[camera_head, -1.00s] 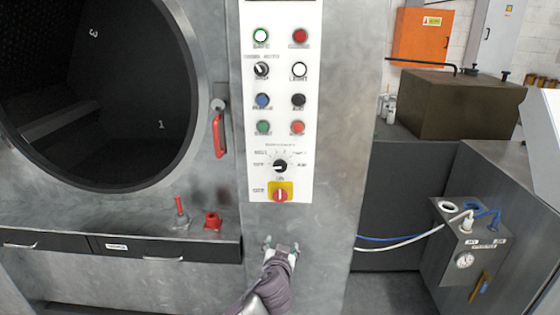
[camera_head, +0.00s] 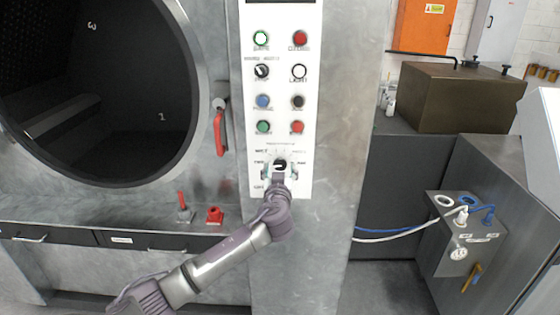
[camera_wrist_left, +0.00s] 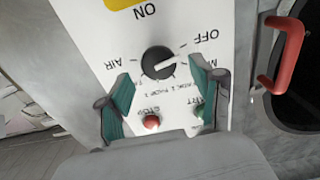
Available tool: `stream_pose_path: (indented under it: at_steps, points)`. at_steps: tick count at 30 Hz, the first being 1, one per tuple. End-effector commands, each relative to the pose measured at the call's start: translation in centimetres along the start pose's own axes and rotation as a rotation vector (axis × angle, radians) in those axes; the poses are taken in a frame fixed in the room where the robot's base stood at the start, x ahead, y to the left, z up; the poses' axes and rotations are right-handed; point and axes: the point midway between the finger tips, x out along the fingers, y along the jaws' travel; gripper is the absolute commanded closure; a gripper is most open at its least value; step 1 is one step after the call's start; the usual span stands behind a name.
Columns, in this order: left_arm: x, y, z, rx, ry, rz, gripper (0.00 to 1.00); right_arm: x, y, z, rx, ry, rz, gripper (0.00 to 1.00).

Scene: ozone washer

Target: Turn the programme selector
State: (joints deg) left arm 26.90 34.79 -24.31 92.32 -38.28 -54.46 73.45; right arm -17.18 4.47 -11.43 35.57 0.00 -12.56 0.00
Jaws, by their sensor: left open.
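The programme selector (camera_head: 280,164) is a round black knob low on the white control panel (camera_head: 248,110). In the left wrist view the selector (camera_wrist_left: 158,62) appears upside down, and its white pointer line points roughly toward the OFF label. My left gripper (camera_head: 280,173) is at the panel in front of the selector. In the left wrist view its two green-padded fingers (camera_wrist_left: 160,76) are open, one on each side of the knob, with a visible gap on both sides. The gripper hides the red and yellow switch below the selector in the head view. My right gripper is not in view.
Several buttons sit above the selector, including a red one (camera_head: 297,127) and a green one (camera_head: 263,127). A red door handle (camera_head: 219,133) stands out left of the panel, beside the round drum opening (camera_head: 120,100). A metal box with hoses (camera_head: 455,240) stands at right.

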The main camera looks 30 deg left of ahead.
Motion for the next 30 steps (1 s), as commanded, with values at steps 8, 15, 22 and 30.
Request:
stream_pose_path:
  at_steps: [8,15,22,30]
  points:
    - [2.4,0.1,0.0,0.001,0.0,0.001,0.34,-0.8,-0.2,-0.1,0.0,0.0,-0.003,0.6]
    - [2.5,0.1,0.1,0.001,0.0,0.001,0.34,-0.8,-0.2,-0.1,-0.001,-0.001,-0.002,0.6]
    - [2.5,0.1,0.1,0.0,0.0,0.001,0.59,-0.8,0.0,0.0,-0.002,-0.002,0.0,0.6]
    - [2.5,0.1,0.1,0.001,0.0,0.001,0.92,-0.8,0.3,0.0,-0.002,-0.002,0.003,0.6]
